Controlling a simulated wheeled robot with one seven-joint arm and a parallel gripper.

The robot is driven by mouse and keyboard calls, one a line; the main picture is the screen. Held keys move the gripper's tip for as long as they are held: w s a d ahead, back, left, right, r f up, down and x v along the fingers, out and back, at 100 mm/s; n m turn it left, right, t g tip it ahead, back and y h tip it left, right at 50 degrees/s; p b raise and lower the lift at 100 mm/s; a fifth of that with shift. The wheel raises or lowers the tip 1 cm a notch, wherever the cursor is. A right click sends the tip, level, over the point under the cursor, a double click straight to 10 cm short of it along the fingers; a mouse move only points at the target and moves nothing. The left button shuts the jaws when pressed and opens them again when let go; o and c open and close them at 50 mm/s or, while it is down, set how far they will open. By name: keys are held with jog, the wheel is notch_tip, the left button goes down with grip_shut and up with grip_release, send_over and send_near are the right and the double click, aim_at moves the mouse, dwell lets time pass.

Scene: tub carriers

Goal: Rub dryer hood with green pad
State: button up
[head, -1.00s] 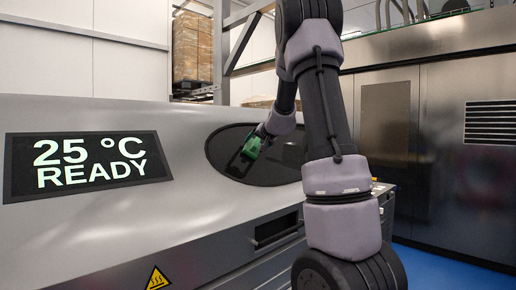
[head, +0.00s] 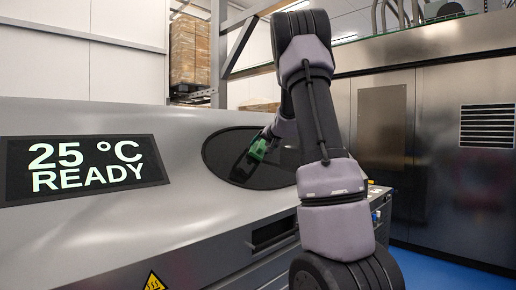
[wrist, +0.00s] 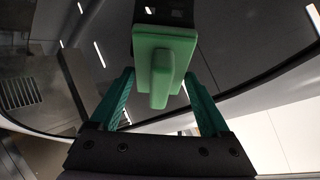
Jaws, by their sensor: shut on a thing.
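The dryer hood (head: 120,225) is a large silver-grey sloped body at the left in the head view. A dark oval glossy panel (head: 222,160) is set in it. My gripper (wrist: 158,82) is shut on the green pad (wrist: 165,45), a block with a raised grip between the teal fingers.
A display (head: 85,168) on the hood reads 25 °C READY. A yellow hot-surface sign (head: 153,282) is below it. Steel cabinets (head: 430,150) stand at the right, with blue floor in front. Stacked boxes (head: 189,52) are on a rack behind.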

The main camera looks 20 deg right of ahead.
jog(key=shift+w+d, duration=0.5)
jog(key=shift+d, duration=0.9)
jog(key=shift+w+d, duration=0.5)
jog(key=shift+d, duration=0.9)
jog(key=shift+w+d, duration=0.5)
jog(key=shift+d, duration=0.9)
jog(key=shift+r, duration=0.1)
jog(key=shift+s+d+r, duration=0.25)
jog(key=shift+s+r, duration=0.4)
jog(key=shift+s, duration=0.05)
jog(key=shift+s+d+r, duration=0.25)
jog(key=shift+s+r, duration=0.4)
jog(key=shift+s, duration=0.1)
jog(key=shift+s+d+r, duration=0.25)
jog(key=shift+s+r, duration=0.4)
jog(key=shift+s, duration=0.05)
jog(key=shift+s+d+r, duration=0.2)
jog(key=shift+s+r, duration=0.35)
jog(key=shift+s+d+r, duration=0.15)
jog(key=shift+s+r, duration=0.35)
